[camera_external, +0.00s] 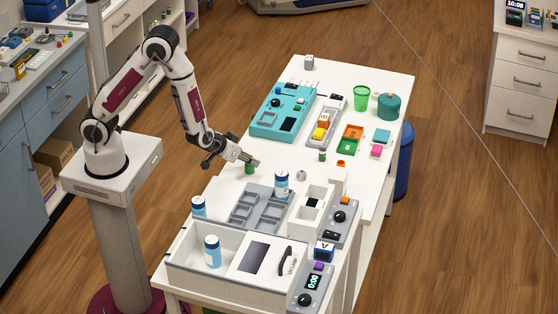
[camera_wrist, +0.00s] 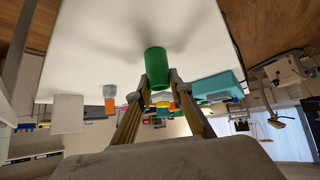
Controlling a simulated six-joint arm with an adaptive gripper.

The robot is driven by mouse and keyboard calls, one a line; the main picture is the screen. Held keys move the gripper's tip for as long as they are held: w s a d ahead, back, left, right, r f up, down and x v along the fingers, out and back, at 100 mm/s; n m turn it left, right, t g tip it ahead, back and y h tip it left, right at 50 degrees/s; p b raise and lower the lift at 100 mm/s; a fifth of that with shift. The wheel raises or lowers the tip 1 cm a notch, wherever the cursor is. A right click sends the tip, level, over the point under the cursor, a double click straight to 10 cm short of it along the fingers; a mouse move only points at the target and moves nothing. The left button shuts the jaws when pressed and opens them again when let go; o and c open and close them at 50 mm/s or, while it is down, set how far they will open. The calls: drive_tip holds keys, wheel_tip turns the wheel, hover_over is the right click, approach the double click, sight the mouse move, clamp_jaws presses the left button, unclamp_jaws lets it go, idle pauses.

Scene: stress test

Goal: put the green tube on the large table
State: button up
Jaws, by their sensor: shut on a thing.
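The green tube (camera_external: 249,168) is a small green cylinder at the tip of my gripper (camera_external: 246,160), at the left side of the large white table (camera_external: 225,191). In the wrist view the green tube (camera_wrist: 157,66) sits between the two fingertips of my gripper (camera_wrist: 158,90), which is shut on it. The white table surface (camera_wrist: 110,45) is close to the tube's end. I cannot tell whether the tube touches the table or is just above it.
A grey compartment tray (camera_external: 262,207) and a blue-white bottle (camera_external: 282,183) stand nearer the camera. A teal device (camera_external: 270,124) lies farther back. A small green cylinder (camera_external: 322,156) stands to the right. White table between them is clear.

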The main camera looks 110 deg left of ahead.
drive_tip(key=o, duration=0.9)
drive_tip(key=shift+r, duration=0.15)
drive_tip(key=shift+v, duration=6)
